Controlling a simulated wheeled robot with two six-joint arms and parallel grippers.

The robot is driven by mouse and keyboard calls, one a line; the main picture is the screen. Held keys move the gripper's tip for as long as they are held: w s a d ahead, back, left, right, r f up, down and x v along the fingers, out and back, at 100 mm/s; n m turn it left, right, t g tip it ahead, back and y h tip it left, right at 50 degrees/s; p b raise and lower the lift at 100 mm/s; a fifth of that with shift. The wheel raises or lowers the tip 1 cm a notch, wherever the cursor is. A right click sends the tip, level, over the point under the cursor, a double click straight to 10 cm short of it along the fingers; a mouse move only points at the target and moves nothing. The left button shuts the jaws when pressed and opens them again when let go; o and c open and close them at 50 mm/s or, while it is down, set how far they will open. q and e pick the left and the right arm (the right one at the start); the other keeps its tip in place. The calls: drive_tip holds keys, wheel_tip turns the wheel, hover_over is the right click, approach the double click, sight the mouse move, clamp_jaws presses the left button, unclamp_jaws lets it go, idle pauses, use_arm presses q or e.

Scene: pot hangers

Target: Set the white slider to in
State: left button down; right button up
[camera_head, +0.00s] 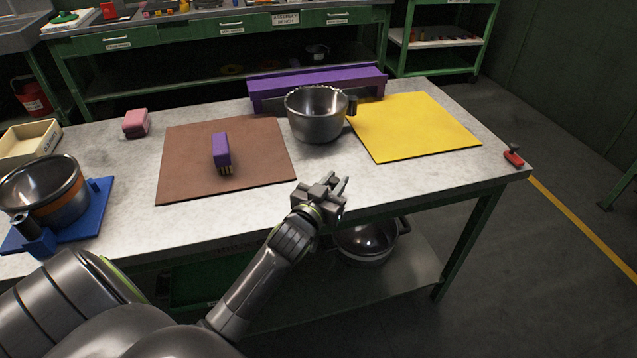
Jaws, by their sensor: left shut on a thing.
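I cannot make out a white slider anywhere in the head view. My left gripper (336,186) is over the front edge of the bench, below the metal pot in the picture. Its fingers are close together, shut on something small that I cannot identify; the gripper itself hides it. My right gripper is not in view.
The grey bench (232,222) holds a metal pot (316,118) before a long purple block (285,90), a brown mat (185,165) with a purple brush (221,150), a yellow mat (415,128), a pink block (136,123), a blue stand (98,205) with a bowl (62,200) and a red clamp (513,157).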

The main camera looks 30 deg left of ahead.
sight(359, 189)
use_arm(q)
drive_tip(key=w+d, duration=0.3)
drive_tip(key=w, duration=0.1)
drive_tip(key=shift+w+d, duration=0.15)
drive_tip(key=shift+d, duration=0.2)
drive_tip(key=shift+w+d, duration=0.15)
drive_tip(key=shift+r, duration=0.1)
drive_tip(key=c, duration=1.7)
unclamp_jaws()
drive_tip(key=o, duration=0.4)
drive_tip(key=shift+w+d, duration=0.15)
drive_tip(key=shift+o, duration=0.2)
